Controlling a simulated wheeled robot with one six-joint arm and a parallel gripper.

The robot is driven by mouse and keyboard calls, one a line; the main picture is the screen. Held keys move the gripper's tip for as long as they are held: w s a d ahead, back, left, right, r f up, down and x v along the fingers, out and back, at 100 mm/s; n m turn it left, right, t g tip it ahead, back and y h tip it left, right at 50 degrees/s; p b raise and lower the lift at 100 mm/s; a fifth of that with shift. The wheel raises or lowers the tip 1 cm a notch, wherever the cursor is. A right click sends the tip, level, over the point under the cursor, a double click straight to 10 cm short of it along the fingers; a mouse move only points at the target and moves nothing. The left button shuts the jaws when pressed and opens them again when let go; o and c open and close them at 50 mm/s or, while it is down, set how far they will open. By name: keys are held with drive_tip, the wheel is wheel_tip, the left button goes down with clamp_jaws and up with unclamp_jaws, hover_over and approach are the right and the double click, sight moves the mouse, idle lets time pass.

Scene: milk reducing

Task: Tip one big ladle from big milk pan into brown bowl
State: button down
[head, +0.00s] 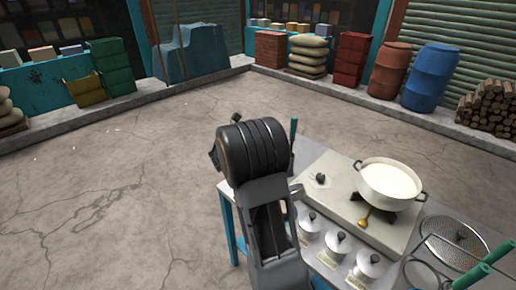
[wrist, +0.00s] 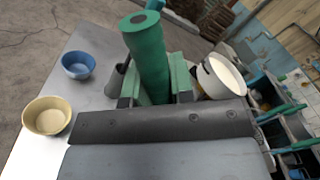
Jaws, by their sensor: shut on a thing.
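In the wrist view my gripper (wrist: 156,88) is shut on a thick green handle (wrist: 146,50), which I take to be the ladle's. The ladle's cup cannot be made out. A green rod end (head: 293,128) shows beside my arm in the head view; my gripper is hidden there behind the arm. The big white milk pan (head: 390,182), full of milk, stands on the stove top; a white pan (wrist: 221,76) shows at the right in the wrist view. A yellowish-tan bowl (wrist: 47,118) sits at the left of the table; no plainly brown bowl shows.
A blue bowl (wrist: 78,65) stands beyond the tan one. A round mesh strainer (head: 453,240) and green handles (head: 486,262) are at the lower right. The floor left of the table is clear.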

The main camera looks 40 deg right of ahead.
drive_tip(key=s+r+m+b, duration=0.5)
drive_tip(key=s+r+m, duration=0.2)
drive_tip(key=s, duration=0.4)
drive_tip(key=shift+s+r+m, duration=0.3)
drive_tip(key=shift+s+r, duration=0.1)
drive_tip(key=shift+r, duration=0.45)
